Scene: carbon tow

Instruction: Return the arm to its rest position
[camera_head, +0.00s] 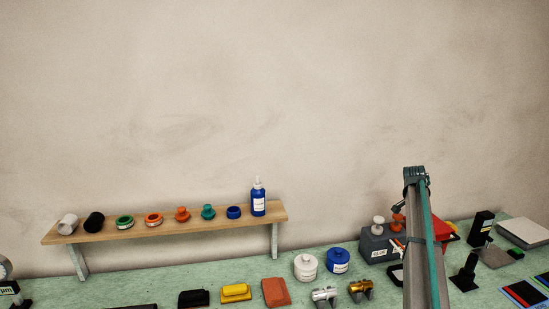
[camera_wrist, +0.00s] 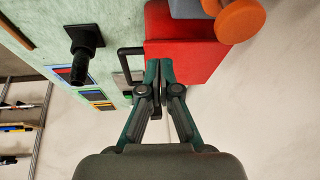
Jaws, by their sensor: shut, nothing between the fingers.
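In the wrist view my gripper (camera_wrist: 159,72) is shut, its two dark green fingers together with nothing between them. Its tips show in front of a red block (camera_wrist: 185,50), and I cannot tell whether they touch it. In the head view my arm rises upright at the right, in front of the bench, and hides part of what stands behind it. My fingertips cannot be made out clearly there.
A wooden shelf (camera_head: 150,227) with spools, caps and a blue bottle (camera_head: 258,199) is at the left. The green bench (camera_head: 235,272) holds white and blue jars, pouches and a grey box (camera_head: 374,246). A black stand (camera_head: 465,272) is right of my arm. The wall above is clear.

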